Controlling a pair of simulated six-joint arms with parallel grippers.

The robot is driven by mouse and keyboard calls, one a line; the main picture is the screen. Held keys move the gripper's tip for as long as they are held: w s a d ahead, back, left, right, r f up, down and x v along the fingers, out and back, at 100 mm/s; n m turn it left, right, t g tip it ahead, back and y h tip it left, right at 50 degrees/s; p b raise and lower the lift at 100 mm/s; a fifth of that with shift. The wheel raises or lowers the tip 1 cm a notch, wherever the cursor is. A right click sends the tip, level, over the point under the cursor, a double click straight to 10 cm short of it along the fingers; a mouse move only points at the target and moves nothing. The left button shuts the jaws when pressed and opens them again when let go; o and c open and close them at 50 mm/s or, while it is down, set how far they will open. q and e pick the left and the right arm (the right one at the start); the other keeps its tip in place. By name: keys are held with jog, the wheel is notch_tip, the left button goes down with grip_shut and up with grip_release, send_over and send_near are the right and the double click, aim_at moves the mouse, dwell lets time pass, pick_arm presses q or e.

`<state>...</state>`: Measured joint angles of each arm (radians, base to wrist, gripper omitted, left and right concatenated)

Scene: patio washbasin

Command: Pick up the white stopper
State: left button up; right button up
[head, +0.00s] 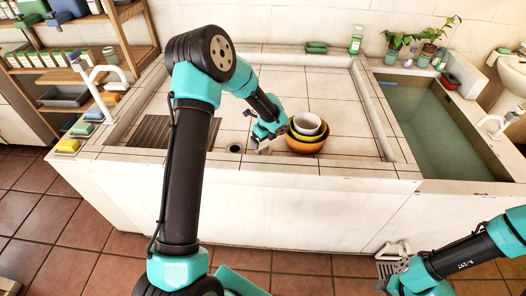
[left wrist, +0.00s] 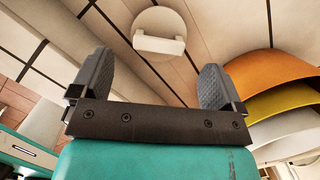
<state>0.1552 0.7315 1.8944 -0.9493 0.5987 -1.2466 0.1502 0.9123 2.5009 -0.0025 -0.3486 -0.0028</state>
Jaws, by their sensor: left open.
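The white stopper (left wrist: 160,34) is a round disc with a raised bar handle across it. It lies on the tiled basin floor, ahead of my left gripper in the left wrist view. My left gripper (head: 264,139) is low over the basin, just left of the stacked bowls. In the left wrist view its two fingers (left wrist: 155,80) are apart with nothing between them, and the stopper is beyond their tips. In the head view the gripper largely hides the stopper. My right gripper (head: 392,282) is at the lower right, outside the basin; its jaws are unclear.
Nested orange, yellow and white bowls (head: 306,133) stand close to the right of my left gripper; the orange one also shows in the wrist view (left wrist: 268,73). A dark drain hole (head: 234,149) is to the left. A water-filled trough (head: 437,130) is at right.

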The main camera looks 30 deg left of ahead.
aim_at(263, 147)
pick_arm(q)
jog(key=shift+w+a+f, duration=0.1)
jog(key=shift+a+f, duration=0.05)
jog(key=shift+f, duration=1.15)
jog(key=shift+a+f, duration=0.15)
jog(key=shift+f, duration=1.1)
jog(key=shift+c, duration=0.2)
jog(key=c, duration=1)
